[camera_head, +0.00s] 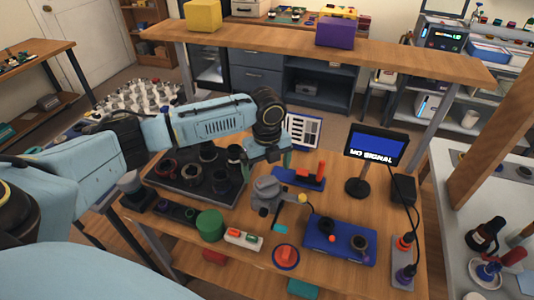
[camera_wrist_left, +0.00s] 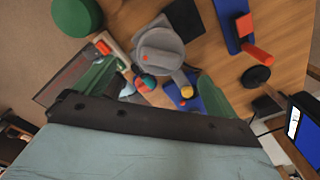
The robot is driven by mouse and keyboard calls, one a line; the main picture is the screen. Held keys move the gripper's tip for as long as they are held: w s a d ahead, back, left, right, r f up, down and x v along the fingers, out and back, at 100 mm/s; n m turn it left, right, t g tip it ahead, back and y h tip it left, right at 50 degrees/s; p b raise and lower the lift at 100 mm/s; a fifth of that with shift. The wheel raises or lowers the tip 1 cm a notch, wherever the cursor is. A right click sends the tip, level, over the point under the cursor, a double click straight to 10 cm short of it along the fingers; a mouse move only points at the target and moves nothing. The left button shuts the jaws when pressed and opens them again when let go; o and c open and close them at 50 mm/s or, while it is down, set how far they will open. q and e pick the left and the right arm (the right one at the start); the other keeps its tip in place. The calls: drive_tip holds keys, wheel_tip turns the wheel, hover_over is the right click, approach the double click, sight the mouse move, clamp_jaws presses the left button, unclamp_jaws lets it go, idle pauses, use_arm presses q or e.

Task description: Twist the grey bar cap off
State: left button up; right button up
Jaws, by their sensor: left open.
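The grey bar cap (camera_wrist_left: 158,54) is a round grey piece with a raised bar and a small red dot, seen from above in the left wrist view. In the head view the grey piece (camera_head: 266,187) stands on the wooden table, near the middle. My left gripper (camera_head: 266,160) hangs just behind and above it, its green fingers apart. In the left wrist view the open gripper (camera_wrist_left: 155,88) has a finger on either side at the bottom, with the cap ahead and nothing clearly held between them. My right gripper is not in view.
A green cylinder (camera_head: 210,224) and a red button (camera_head: 286,256) lie in front. A dark tray (camera_head: 178,186) with round parts is to the left. A blue box (camera_head: 318,240) and a monitor (camera_head: 376,146) are to the right. A blue base with a red handle (camera_head: 318,176) stands behind.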

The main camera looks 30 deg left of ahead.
sight(267, 181)
use_arm(q)
wheel_tip(267, 181, down, 6)
drive_tip(key=shift+f, duration=0.1)
idle(0.4)
drive_tip(key=c, duration=1.1)
drive_tip(key=shift+o, duration=0.2)
drive_tip(key=shift+n+p, duration=1.1)
drive_tip(key=shift+n, duration=0.1)
